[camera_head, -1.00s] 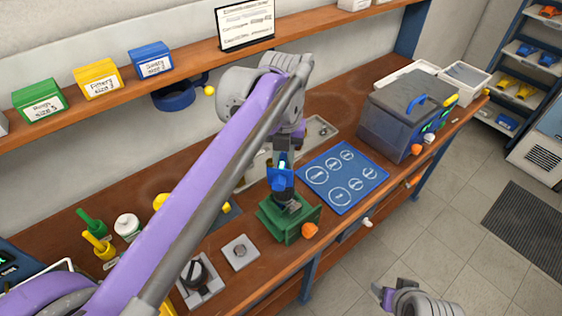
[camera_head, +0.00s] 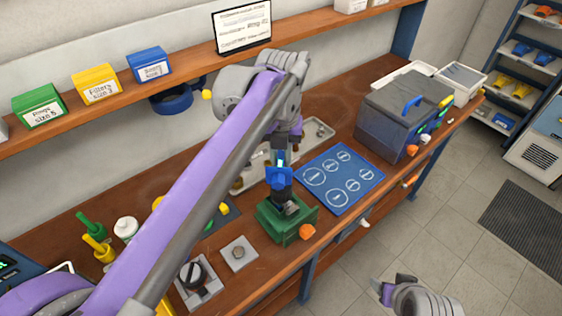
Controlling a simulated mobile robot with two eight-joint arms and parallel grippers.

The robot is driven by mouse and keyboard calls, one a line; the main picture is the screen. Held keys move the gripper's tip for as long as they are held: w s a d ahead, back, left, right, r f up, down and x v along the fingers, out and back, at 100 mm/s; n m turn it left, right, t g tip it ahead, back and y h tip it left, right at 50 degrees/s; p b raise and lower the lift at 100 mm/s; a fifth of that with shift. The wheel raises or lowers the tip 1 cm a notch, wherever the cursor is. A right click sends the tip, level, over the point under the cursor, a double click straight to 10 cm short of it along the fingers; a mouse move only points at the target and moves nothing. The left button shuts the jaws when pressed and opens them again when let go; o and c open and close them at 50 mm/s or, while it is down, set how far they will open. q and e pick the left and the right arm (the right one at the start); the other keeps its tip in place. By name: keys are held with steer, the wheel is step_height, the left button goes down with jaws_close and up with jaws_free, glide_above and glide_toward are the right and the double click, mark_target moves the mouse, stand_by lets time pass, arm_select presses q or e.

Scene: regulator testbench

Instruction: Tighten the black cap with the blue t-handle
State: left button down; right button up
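The blue t-handle (camera_head: 279,178) stands upright over the green vise (camera_head: 287,226) at the middle of the bench. My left gripper (camera_head: 281,164) reaches down from above and appears shut on the top of the t-handle. A dark part, apparently the black cap (camera_head: 289,207), sits in the vise under the t-handle. The tool seems to meet it, but the contact is partly hidden. My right gripper (camera_head: 382,292) is at the lower right, over the floor and away from the bench; its finger gap is unclear.
A blue mat (camera_head: 341,178) with printed circles lies right of the vise. A grey lidded box (camera_head: 397,116) stands farther right. Left of the vise are a small plate (camera_head: 239,253) and a plate with a black knob (camera_head: 193,275). A shelf (camera_head: 190,68) runs above the bench.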

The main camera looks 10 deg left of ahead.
mark_target(281, 154)
arm_select(q)
steer(key=shift+r+p, duration=0.35)
steer(key=shift+r, duration=0.35)
arm_select(e)
steer(key=shift+w+r, duration=0.25)
steer(key=shift+r, duration=0.35)
arm_select(q)
steer(key=shift+r, duration=0.2)
arm_select(e)
steer(key=shift+w+r, duration=0.1)
steer(key=shift+r, duration=0.05)
arm_select(q)
steer(key=shift+r+p, duration=0.55)
steer(key=shift+r, duration=0.35)
steer(key=shift+r+p, duration=0.75)
steer(key=shift+r, duration=0.85)
steer(key=shift+f, duration=0.1)
arm_select(e)
steer(key=shift+t, duration=0.3)
steer(key=w+r, duration=0.2)
steer(key=r, duration=0.1)
steer(key=shift+w+r, duration=0.1)
steer(key=shift+r, duration=0.15)
arm_select(q)
steer(key=shift+s, duration=0.1)
